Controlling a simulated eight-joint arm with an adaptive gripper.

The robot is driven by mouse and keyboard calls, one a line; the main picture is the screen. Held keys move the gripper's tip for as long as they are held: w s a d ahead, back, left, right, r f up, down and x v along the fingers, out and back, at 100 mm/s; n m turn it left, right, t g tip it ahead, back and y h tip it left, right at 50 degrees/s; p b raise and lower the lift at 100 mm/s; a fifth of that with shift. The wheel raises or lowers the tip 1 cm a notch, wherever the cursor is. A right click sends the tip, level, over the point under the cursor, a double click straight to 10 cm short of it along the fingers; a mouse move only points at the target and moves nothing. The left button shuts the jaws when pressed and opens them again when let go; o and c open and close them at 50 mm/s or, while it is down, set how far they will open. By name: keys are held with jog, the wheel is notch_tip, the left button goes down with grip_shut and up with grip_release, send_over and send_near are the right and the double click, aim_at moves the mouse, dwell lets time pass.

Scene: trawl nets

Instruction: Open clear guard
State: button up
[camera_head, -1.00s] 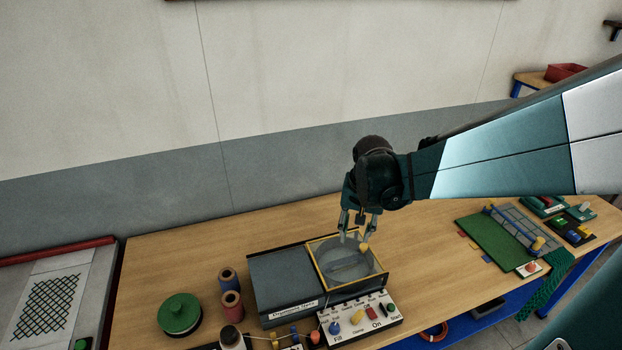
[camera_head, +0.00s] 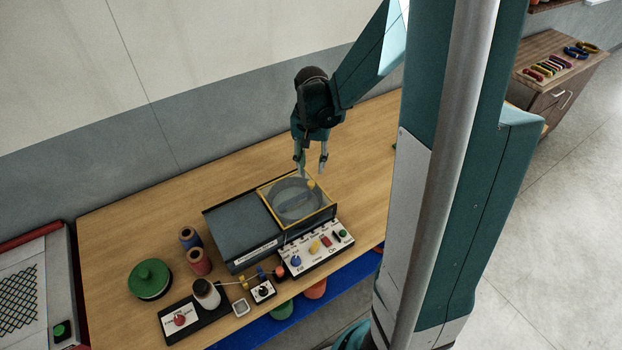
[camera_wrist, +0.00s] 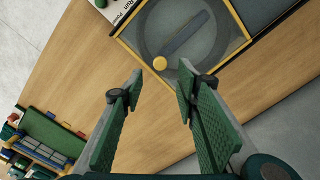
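The clear guard (camera_head: 297,199) is a see-through lid with a yellow frame on the right part of a dark grey machine (camera_head: 236,228). It lies flat and closed over a round bowl with a bar inside. My gripper (camera_head: 310,174) points down just behind and above that edge.
A control panel (camera_head: 316,248) with coloured buttons sits in front of the guard. Spools (camera_head: 199,261), a green round lid (camera_head: 149,279) and a bottle (camera_head: 206,293) stand to the left. The wooden bench (camera_head: 240,160) behind the machine is clear.

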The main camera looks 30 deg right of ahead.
aim_at(311, 182)
jog(key=shift+f, duration=0.15)
jog(key=shift+f, duration=3.75)
grip_shut()
